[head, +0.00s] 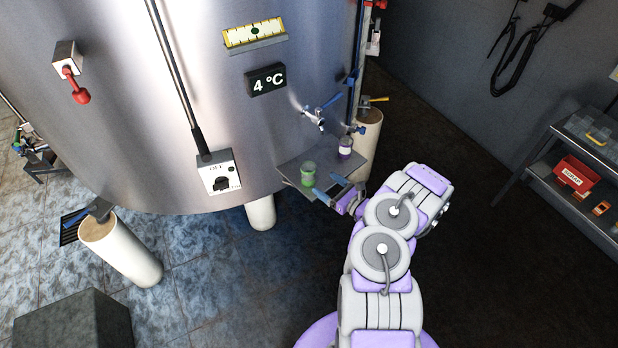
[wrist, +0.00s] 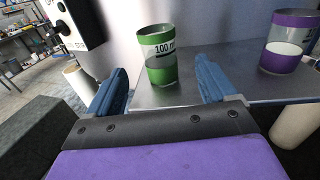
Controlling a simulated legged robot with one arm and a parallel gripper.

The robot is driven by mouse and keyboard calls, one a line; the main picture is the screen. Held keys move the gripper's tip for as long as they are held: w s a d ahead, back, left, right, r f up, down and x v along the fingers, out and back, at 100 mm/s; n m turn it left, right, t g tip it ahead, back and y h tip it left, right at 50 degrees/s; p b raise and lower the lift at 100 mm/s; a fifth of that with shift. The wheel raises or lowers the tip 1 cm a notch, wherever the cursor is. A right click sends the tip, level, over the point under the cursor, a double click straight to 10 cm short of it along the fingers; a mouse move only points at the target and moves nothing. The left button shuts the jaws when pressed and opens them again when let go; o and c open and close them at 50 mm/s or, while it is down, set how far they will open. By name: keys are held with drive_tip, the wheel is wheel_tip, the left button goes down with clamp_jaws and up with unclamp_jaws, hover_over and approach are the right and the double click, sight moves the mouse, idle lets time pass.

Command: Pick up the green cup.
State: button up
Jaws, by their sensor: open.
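The green cup (head: 308,169) stands upright on a small metal shelf (head: 291,163) on the front of the tank. In the wrist view the cup (wrist: 158,53) is a see-through beaker with green bands and a "100" mark, standing on the shelf (wrist: 205,92). My gripper (head: 315,196) is open and empty in front of the shelf. In the wrist view its blue fingers (wrist: 160,80) point toward the cup, one to each side of it in the picture. The cup appears just beyond the fingertips and I see no contact.
A purple-banded cup (wrist: 283,42) stands to the right on the same shelf; it also shows in the head view (head: 346,147). A tap (head: 318,115) juts from the tank above the shelf. A switch box (head: 219,172) is to the left.

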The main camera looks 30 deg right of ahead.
sight(303, 168)
drive_tip(key=x, duration=0.4)
drive_tip(key=shift+a+b, duration=0.35)
drive_tip(key=shift+w+d, duration=0.1)
drive_tip(key=shift+w, duration=0.65)
drive_tip(key=b+x, duration=0.1)
drive_tip(key=x, duration=0.3)
drive_tip(key=shift+b, duration=0.3)
drive_tip(key=shift+w+a, duration=0.2)
drive_tip(key=shift+a, duration=0.15)
drive_tip(key=shift+d, duration=0.1)
drive_tip(key=shift+c, duration=0.4)
drive_tip(key=shift+d, duration=0.2)
drive_tip(key=c, duration=0.4)
drive_tip(key=shift+a, duration=0.2)
drive_tip(key=c, duration=0.6)
drive_tip(key=shift+o, duration=0.2)
